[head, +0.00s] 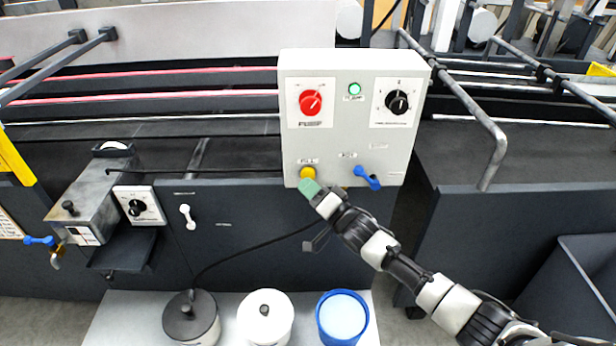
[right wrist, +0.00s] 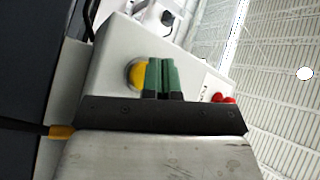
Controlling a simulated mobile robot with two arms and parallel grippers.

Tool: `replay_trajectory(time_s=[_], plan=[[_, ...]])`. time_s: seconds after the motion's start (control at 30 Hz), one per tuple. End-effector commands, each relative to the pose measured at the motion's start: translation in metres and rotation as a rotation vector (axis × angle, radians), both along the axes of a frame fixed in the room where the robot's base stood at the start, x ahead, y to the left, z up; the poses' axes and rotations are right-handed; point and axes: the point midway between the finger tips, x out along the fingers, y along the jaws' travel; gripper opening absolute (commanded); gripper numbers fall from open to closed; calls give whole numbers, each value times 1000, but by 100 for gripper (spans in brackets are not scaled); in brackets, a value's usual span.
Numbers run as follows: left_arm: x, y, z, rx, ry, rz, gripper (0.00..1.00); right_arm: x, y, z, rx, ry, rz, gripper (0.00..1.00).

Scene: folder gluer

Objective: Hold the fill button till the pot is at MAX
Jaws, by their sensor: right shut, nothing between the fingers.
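A light grey control box (head: 345,130) carries a yellow button (head: 308,172) at its lower left, under a small label too blurred to read surely. My right gripper (head: 310,190) is shut and empty, its green fingertips just below the yellow button. In the right wrist view the shut green fingers (right wrist: 162,77) overlap the right side of the yellow button (right wrist: 136,75); I cannot tell whether they press it. A metal box (head: 92,200) on the machine at left may be the pot; no level or MAX mark is readable. My left gripper is not in view.
The control box also has a red knob (head: 310,102), a green lamp (head: 354,89), a black selector (head: 397,101) and a blue valve handle (head: 367,178). Below stand a black-lidded pot (head: 191,318), a white-lidded pot (head: 265,318) and an open blue bucket (head: 342,320).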

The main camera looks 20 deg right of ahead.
Motion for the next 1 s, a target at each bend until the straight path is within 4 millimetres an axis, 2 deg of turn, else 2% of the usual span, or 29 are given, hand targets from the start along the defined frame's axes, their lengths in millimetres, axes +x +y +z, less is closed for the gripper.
replay_trajectory(time_s=[1.0], plan=[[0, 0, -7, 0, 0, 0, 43, 10, -3, 0, -1, 0, 0, 0]])
